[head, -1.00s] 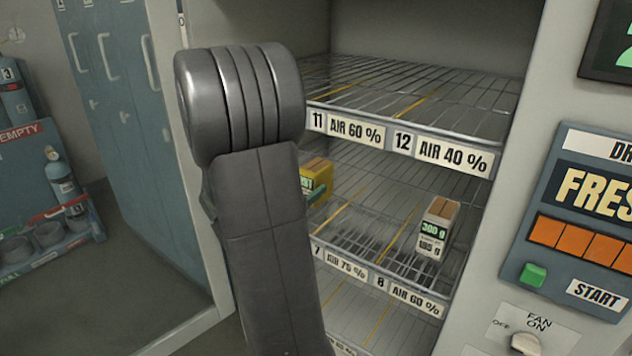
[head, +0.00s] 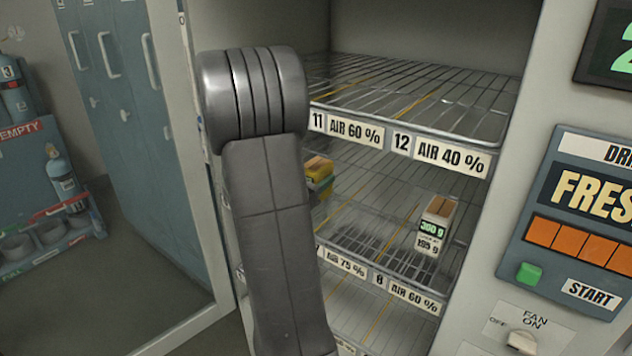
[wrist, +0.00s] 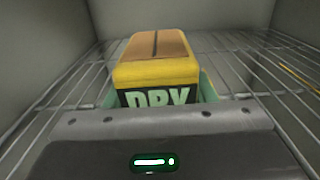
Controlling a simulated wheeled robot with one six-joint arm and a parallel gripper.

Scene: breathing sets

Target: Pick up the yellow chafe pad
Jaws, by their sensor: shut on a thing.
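The yellow chafe pad (wrist: 155,72) is a yellow block with a brown split top and a dark label reading DRY. In the wrist view it sits upright between the green fingers of my gripper (wrist: 158,93), which is shut on it. In the head view the pad (head: 319,168) shows only partly, at the right edge of my arm, over the middle wire shelf. The rest of the pad and most of my gripper are hidden behind my arm there. I cannot tell whether the pad's underside touches the shelf.
A white box with a brown top (head: 437,224) stands to the right on the same shelf. An upper wire shelf (head: 430,95) lies above, labelled 11 and 12. The cabinet's right wall and control panel (head: 575,230) bound the opening. Blue lockers (head: 150,140) stand left.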

